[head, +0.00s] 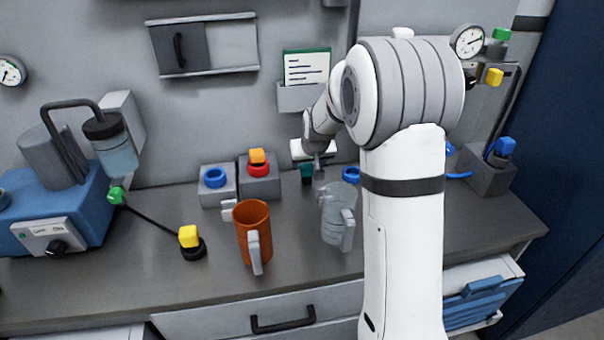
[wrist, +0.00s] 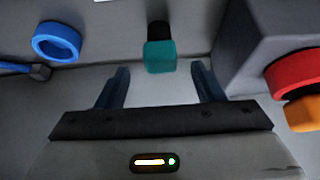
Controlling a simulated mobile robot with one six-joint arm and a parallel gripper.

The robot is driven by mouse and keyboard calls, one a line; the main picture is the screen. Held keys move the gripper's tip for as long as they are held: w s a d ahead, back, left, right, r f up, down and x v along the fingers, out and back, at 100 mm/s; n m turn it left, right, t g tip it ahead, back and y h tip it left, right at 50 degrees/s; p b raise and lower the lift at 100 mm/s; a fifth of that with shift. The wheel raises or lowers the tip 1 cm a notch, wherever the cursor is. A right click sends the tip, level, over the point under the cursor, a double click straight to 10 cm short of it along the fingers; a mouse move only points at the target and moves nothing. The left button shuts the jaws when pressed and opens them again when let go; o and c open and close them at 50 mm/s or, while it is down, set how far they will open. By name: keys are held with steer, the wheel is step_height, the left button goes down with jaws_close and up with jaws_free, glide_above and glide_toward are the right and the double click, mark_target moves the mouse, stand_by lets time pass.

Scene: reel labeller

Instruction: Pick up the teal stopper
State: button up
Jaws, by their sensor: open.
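The teal stopper (wrist: 160,56) has a teal block end and a dark end, and sits just beyond and between my open fingers in the wrist view. In the head view the teal stopper (head: 307,174) stands on the counter by the back wall, right of the grey block with the red ring. My gripper (wrist: 160,85) is open and empty. In the head view my gripper (head: 318,162) is beside the stopper, partly hidden by my arm.
A grey block (head: 262,187) with a red ring and orange piece (wrist: 303,113) stands close to one finger's side. A blue ring (wrist: 57,41) lies on the other side. An orange mug (head: 252,228) and a grey mug (head: 336,212) stand nearer the front.

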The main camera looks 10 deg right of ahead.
mark_target(307, 166)
steer(key=x, duration=0.4)
steer(key=shift+w, duration=0.1)
steer(key=c, duration=1.1)
